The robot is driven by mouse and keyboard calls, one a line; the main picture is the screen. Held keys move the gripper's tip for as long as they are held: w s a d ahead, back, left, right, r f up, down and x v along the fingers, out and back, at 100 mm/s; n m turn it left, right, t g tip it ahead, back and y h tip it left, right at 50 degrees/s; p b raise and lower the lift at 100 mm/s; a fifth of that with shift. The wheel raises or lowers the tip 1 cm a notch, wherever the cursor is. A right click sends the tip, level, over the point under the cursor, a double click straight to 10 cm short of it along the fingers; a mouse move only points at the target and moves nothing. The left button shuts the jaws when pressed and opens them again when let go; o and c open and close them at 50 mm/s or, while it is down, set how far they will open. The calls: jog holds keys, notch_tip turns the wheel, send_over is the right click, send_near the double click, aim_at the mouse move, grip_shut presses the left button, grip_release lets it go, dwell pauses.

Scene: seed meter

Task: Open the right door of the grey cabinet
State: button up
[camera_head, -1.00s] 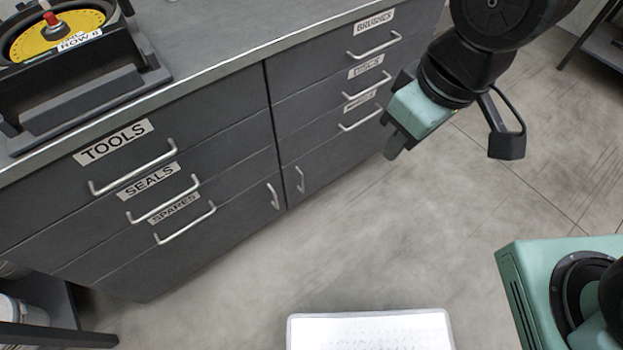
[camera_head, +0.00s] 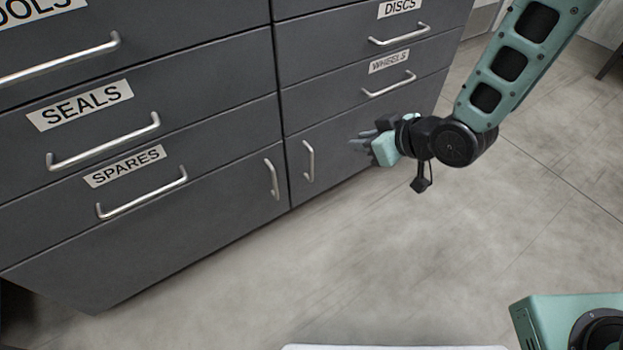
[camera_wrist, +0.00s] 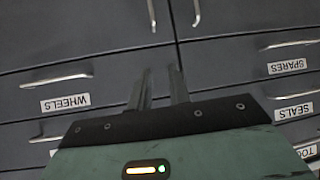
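The grey cabinet (camera_head: 60,175) has two low doors below its drawers. The right door (camera_head: 350,150) is closed and carries a vertical silver bar handle (camera_head: 308,161) near the centre seam. My gripper (camera_head: 358,140) is in front of this door, to the right of the handle and apart from it. In the wrist view, which is upside down, the right door's handle (camera_wrist: 152,15) is at the top, left of the seam. My gripper's two fingers (camera_wrist: 161,72) are spread with an empty gap, pointing towards the doors.
The left door's handle (camera_head: 272,179) stands close to the right door's, across the seam. Drawer handles stick out above, including the WHEELS handle (camera_head: 389,84). The floor (camera_head: 400,240) in front of the cabinet is clear.

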notch_tip(320, 180, down, 14)
jog(key=w+t+y+b, duration=0.2)
jog(key=b, duration=1.4)
send_over(311, 179)
jog(key=shift+y, duration=0.3)
jog(key=f, duration=0.6)
jog(key=shift+w+f, duration=0.1)
jog(key=shift+w, duration=0.2)
jog(key=shift+d, duration=0.1)
grip_shut()
